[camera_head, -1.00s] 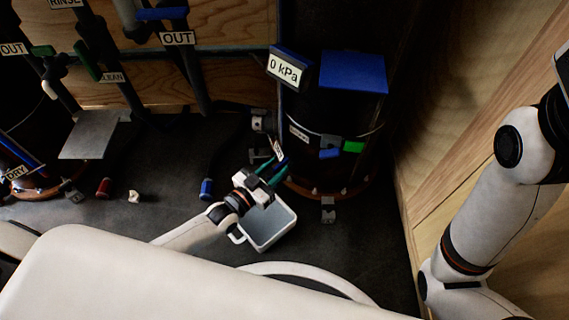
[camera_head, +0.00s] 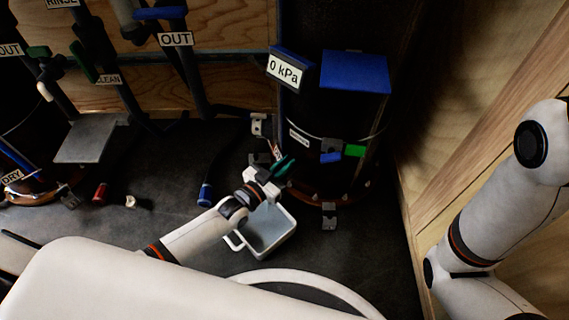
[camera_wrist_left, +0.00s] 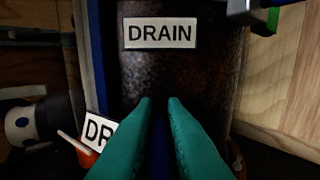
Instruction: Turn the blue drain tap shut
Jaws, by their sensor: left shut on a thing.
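My left gripper (camera_head: 284,166), with teal fingers, is at the lower left of the dark filter vessel (camera_head: 308,112), above the white tray. In the left wrist view its fingertips (camera_wrist_left: 159,101) are close together in front of the vessel's DRAIN label (camera_wrist_left: 160,34). A narrow blue piece, which looks like the drain tap's handle (camera_wrist_left: 158,150), shows between the fingers, and the gripper is shut on it. In the head view the fingers hide the tap, so its angle cannot be read. My right arm is at the right; its gripper is out of view.
A white tray (camera_head: 288,218) sits on the floor below the left gripper. A gauge reading 0 kPa (camera_head: 285,69) and a blue box (camera_head: 355,73) are on the vessel. A blue-ended hose (camera_head: 205,194) lies to the left. A wooden wall (camera_head: 480,120) bounds the right.

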